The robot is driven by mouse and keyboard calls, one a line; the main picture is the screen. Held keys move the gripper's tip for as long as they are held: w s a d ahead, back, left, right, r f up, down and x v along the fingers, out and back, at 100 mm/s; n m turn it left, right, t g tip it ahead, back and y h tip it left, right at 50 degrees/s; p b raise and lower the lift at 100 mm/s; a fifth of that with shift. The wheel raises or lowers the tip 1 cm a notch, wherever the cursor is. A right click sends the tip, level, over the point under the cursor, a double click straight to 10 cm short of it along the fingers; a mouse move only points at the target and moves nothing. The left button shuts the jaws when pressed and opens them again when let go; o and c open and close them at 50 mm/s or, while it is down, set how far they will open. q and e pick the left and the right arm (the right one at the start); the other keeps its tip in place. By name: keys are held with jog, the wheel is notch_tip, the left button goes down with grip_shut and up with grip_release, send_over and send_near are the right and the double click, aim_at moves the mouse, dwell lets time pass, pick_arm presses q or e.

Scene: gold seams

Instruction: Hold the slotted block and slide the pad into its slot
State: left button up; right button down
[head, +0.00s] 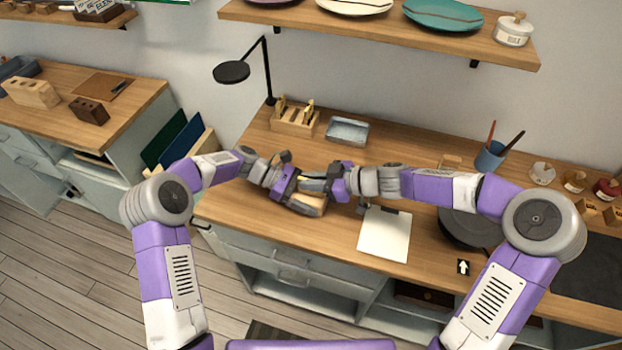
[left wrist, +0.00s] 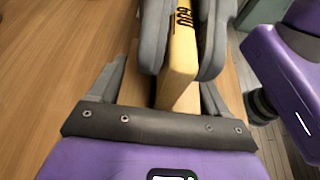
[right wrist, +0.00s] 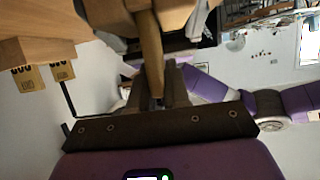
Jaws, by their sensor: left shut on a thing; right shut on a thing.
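The slotted block (head: 310,210) is pale wood, held over the front of the worktop. My left gripper (head: 301,197) is shut on it. In the left wrist view, part of the block (left wrist: 134,80) shows between my left fingers, beside a dark gap. My right gripper (head: 318,183) is shut on the pad, a thin yellow piece with black print (left wrist: 183,50). The pad is over the block, close to it. The pad (right wrist: 150,55) also shows end-on between my right fingers. The fingers hide where pad and slot meet, so I cannot tell whether the pad is inside.
A wooden rack (head: 295,121) with similar yellow pads stands behind, near a black lamp (head: 232,72). A metal tray (head: 347,131) is beside it. A white sheet (head: 385,235) lies right of the grippers, near a dark round plate (head: 468,228). A shelf (head: 380,31) hangs above.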

dwell(0.3)
jog(key=c, duration=1)
grip_release()
jog(key=v, duration=1.2)
pick_arm(q)
jog(key=o, duration=1.1)
jog(key=shift+o, duration=0.2)
jog(key=shift+a, duration=0.1)
